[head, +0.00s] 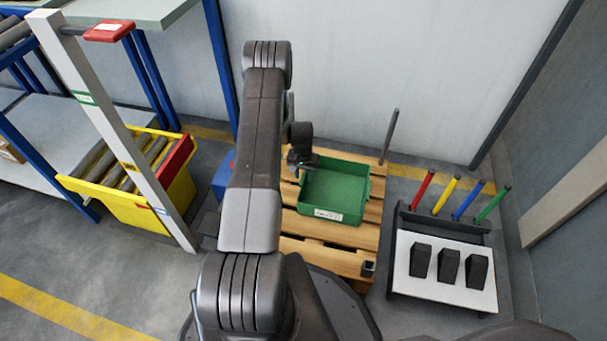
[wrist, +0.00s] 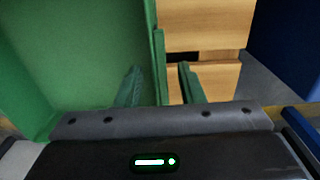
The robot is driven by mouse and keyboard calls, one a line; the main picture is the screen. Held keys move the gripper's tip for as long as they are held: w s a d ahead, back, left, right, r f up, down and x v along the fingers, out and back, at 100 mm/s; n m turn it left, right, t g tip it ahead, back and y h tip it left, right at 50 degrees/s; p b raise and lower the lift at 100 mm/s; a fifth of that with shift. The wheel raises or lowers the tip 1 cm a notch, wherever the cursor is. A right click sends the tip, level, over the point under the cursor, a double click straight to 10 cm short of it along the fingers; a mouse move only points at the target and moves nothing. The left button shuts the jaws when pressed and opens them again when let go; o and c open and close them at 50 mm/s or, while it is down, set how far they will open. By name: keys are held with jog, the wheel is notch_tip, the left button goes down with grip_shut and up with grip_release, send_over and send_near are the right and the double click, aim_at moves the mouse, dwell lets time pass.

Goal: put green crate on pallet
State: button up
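The green crate (head: 335,192), with a white label on its front, appears to rest on the wooden pallet (head: 328,258). In the head view my gripper (head: 302,164) is at the crate's left rim; its fingertips are hard to make out there. In the wrist view the crate (wrist: 75,50) fills the left side, and pallet boards (wrist: 205,25) show to the right. My gripper (wrist: 160,85) is open there, one finger on each side of the crate's thin wall, with a visible gap between the wall and the right finger.
A yellow bin (head: 130,205) with rollers stands at the left, beside a blue-legged bench (head: 135,12). A rack with coloured handles (head: 445,195) and black blocks (head: 448,266) stands right of the pallet. A grey post (head: 389,135) rises at the pallet's back right.

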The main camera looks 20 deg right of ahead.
jog(key=shift+r, duration=0.1)
notch_tip(320, 180, up, 12)
jog(key=p, duration=0.4)
